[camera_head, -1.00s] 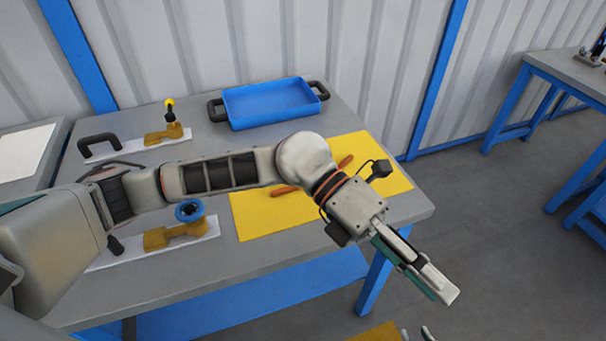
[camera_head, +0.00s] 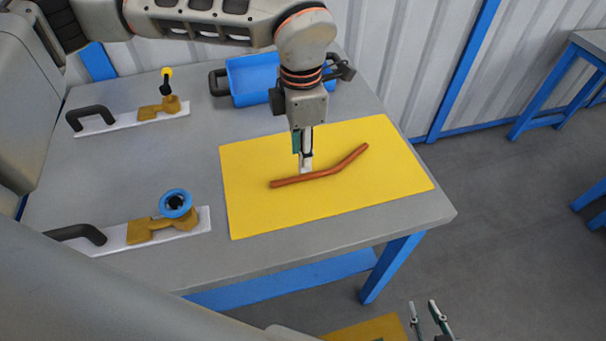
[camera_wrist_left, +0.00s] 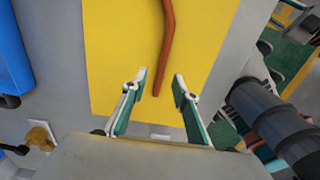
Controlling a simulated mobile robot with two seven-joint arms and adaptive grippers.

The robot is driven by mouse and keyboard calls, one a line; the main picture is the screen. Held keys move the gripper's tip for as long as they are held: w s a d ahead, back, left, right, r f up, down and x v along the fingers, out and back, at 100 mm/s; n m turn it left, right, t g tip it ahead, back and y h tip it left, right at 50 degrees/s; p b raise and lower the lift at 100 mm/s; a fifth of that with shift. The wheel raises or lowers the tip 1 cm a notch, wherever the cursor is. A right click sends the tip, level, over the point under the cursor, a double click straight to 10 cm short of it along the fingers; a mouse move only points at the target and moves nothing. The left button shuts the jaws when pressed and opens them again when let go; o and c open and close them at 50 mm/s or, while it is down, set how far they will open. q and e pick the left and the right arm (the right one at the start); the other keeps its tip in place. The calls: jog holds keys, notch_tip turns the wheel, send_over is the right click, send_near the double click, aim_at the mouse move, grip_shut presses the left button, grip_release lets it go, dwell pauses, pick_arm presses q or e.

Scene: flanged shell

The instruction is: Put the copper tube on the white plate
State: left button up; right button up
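The bent copper tube (camera_head: 340,167) lies on the yellow mat (camera_head: 400,180); it also shows in the left wrist view (camera_wrist_left: 167,45). My left gripper (camera_head: 305,167) points down at the tube's middle in the head view. In the left wrist view its fingers (camera_wrist_left: 160,80) are apart, with the tube's lower end showing between them; the height gap is unclear. Two white plates lie on the left: a front one (camera_head: 112,241) with a brass fitting and blue ring, and a back one (camera_head: 95,129) with a brass fitting and yellow-topped piece. My right gripper (camera_head: 430,318) is open and empty at the bottom.
A blue tray (camera_head: 245,70) with dark handles stands at the back, partly behind my left arm. Each white plate has a dark handle. The grey table (camera_head: 150,180) is bare between the plates. Another blue-legged table (camera_head: 560,85) stands at right.

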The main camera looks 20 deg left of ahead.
aim_at(302, 176)
pick_arm(q)
notch_tip(302, 176, down, 6)
jog(key=shift+s+d+r, duration=0.1)
jog(key=shift+r, duration=0.05)
grip_shut()
